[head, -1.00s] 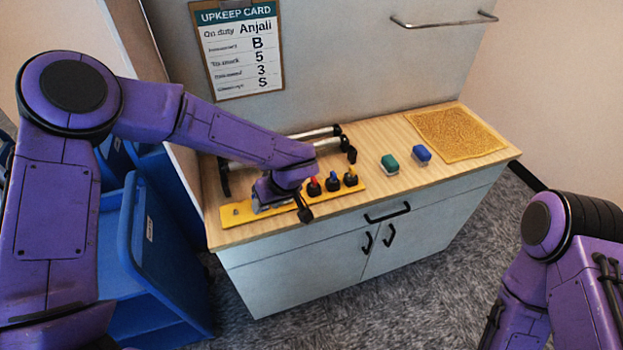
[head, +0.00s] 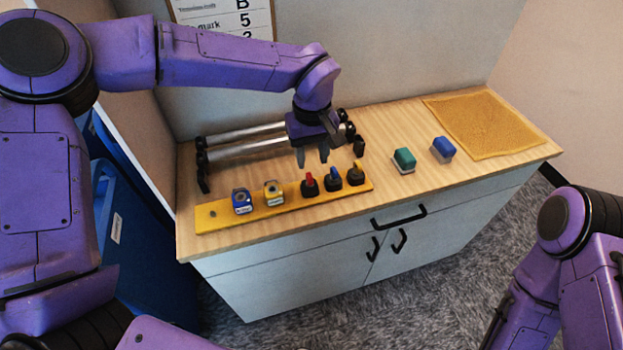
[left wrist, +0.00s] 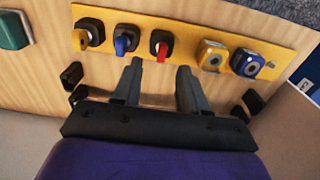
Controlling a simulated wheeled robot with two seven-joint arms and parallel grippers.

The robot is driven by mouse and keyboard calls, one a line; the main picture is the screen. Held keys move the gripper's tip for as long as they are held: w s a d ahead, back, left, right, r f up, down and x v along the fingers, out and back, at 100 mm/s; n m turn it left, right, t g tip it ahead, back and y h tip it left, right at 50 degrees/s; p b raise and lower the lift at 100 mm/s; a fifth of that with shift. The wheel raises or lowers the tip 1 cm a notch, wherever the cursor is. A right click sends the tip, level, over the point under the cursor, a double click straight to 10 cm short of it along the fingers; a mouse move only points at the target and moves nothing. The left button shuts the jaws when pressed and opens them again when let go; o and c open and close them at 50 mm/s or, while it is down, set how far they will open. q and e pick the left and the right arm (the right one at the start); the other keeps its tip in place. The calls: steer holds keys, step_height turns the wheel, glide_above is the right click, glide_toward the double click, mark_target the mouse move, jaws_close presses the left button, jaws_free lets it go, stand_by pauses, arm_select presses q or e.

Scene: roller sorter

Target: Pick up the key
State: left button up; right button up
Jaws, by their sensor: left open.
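The yellow strip (head: 212,214) on the counter carries three black-based pieces with key-like coloured tops: red (head: 309,184), blue (head: 333,179) and yellow (head: 355,173). I cannot tell for sure which is the task's key. They also show in the left wrist view, red (left wrist: 161,46), blue (left wrist: 122,43) and yellow (left wrist: 82,38). My left gripper (head: 312,161) is open and empty above and behind the red-topped piece. In the left wrist view my left gripper (left wrist: 160,66) has its fingers pointing toward the red-topped piece, apart from it. My right gripper is out of view.
A blue block (head: 242,201) and a yellow block (head: 273,193) sit on the strip's left part. Metal rollers (head: 245,147) with black ends lie behind. A green block (head: 404,160), a blue block (head: 443,149) and a gold mat (head: 485,124) are to the right.

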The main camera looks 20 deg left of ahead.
mark_target(310, 175)
arm_select(q)
steer(key=f, duration=0.2)
steer(key=f+p, duration=0.1)
steer(key=f, duration=0.2)
steer(key=f+p, duration=0.1)
steer(key=f, duration=0.1)
steer(key=shift+a+f, duration=0.15)
steer(key=shift+a, duration=0.15)
steer(key=shift+w+f, duration=0.15)
jaws_close()
